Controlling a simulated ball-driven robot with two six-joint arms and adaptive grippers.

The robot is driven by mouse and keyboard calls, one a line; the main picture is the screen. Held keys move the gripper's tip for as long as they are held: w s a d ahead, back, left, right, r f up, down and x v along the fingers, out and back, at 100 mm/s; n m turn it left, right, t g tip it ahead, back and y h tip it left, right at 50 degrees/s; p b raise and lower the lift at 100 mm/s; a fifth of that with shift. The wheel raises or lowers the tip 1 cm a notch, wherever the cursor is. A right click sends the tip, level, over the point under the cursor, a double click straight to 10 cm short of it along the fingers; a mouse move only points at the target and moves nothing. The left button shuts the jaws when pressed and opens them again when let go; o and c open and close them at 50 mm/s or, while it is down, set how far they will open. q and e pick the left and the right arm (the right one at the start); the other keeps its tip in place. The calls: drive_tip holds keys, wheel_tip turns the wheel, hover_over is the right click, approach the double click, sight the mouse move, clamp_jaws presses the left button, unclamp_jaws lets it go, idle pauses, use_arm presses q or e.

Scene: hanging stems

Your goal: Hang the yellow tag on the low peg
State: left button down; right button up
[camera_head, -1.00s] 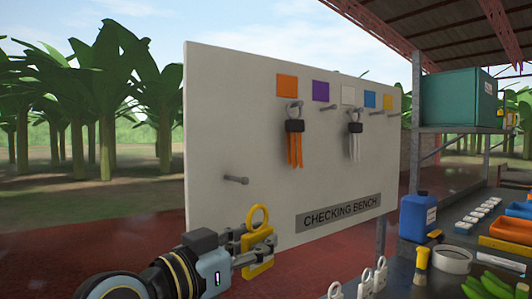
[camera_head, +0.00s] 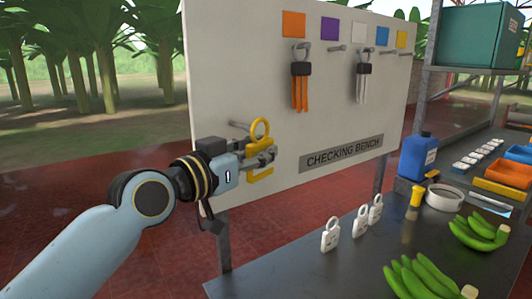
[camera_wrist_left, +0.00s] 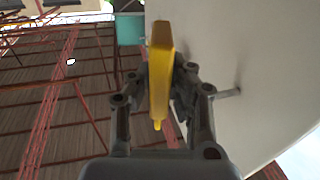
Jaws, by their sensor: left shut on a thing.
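The yellow tag (camera_head: 260,173) has a ring at its top and is held upright in my left gripper (camera_head: 262,158), close in front of the white board. In the left wrist view the tag (camera_wrist_left: 161,65) shows edge-on between the fingers of the gripper (camera_wrist_left: 162,85). The low peg (camera_head: 238,125) sticks out of the board just left of the tag's ring in the head view. It also shows in the left wrist view (camera_wrist_left: 228,93), to the right of the fingers. The ring and the peg look apart. My right gripper is not in view.
The white board (camera_head: 230,60) carries upper pegs, with orange strips (camera_head: 300,92) and white strips (camera_head: 362,85) hanging. On the dark bench (camera_head: 290,275) stand white tags (camera_head: 330,235), green bananas (camera_head: 420,278), a tape roll (camera_head: 444,197) and a blue jug (camera_head: 418,157).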

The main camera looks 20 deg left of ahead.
use_arm(q)
drive_tip(key=w+a+f+b, duration=0.1)
drive_tip(key=w+a+b, duration=0.1)
drive_tip(key=a, duration=0.3)
drive_tip(key=shift+w+a+f, duration=0.2)
drive_tip(key=shift+w+a, duration=0.05)
drive_tip(key=shift+w, duration=0.4)
idle(0.6)
drive_tip(key=c, duration=1.2)
unclamp_jaws()
drive_tip(key=shift+v, duration=3.8)
